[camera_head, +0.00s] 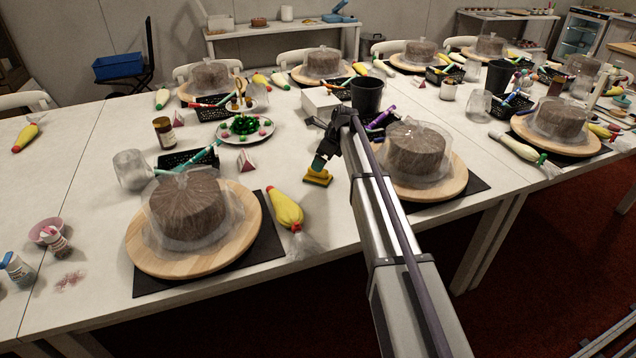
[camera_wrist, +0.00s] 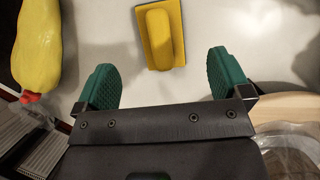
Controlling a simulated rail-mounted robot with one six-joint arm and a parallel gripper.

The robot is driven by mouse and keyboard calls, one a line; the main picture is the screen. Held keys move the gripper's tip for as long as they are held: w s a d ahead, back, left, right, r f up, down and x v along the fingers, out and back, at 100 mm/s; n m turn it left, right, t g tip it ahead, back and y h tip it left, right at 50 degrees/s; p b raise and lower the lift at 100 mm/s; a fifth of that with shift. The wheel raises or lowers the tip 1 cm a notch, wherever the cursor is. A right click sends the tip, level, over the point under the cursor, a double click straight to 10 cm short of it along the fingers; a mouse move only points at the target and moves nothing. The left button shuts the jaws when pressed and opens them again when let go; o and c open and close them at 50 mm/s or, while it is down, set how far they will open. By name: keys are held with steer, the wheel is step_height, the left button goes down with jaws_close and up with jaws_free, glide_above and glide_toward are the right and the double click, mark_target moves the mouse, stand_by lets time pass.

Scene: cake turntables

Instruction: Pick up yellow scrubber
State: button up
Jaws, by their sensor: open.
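The yellow scrubber (camera_head: 317,177) lies on the white table between two cake turntables in the head view. It has a flat yellow base with a raised yellow handle; in the wrist view the scrubber (camera_wrist: 160,34) lies ahead of the fingertips, roughly centred between them. My gripper (camera_wrist: 167,76) is open, with its two green finger pads apart and nothing between them. In the head view my gripper (camera_head: 319,163) hangs close to the scrubber, and its fingers partly overlap it. I cannot tell whether they touch it.
A yellow piping bag (camera_head: 286,207) lies left of the scrubber. A wrapped cake (camera_head: 187,207) on a wooden turntable (camera_head: 195,263) stands left, another cake (camera_head: 415,150) right. A white box (camera_head: 320,102) and a black cup (camera_head: 367,95) stand behind. Bare table lies around the scrubber.

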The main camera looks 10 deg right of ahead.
steer(key=b+x, duration=0.1)
steer(key=x, duration=0.2)
steer(key=shift+d, duration=0.1)
steer(key=b+x, duration=0.4)
steer(key=shift+f+b, duration=0.3)
steer(key=shift+f, duration=0.15)
steer(key=shift+w+f, duration=0.1)
steer(key=shift+f, duration=0.05)
steer(key=shift+r, duration=0.25)
steer(key=c, duration=1.1)
steer(key=shift+r, duration=0.1)
step_height(320, 180, up, 10)
steer(key=p, duration=1)
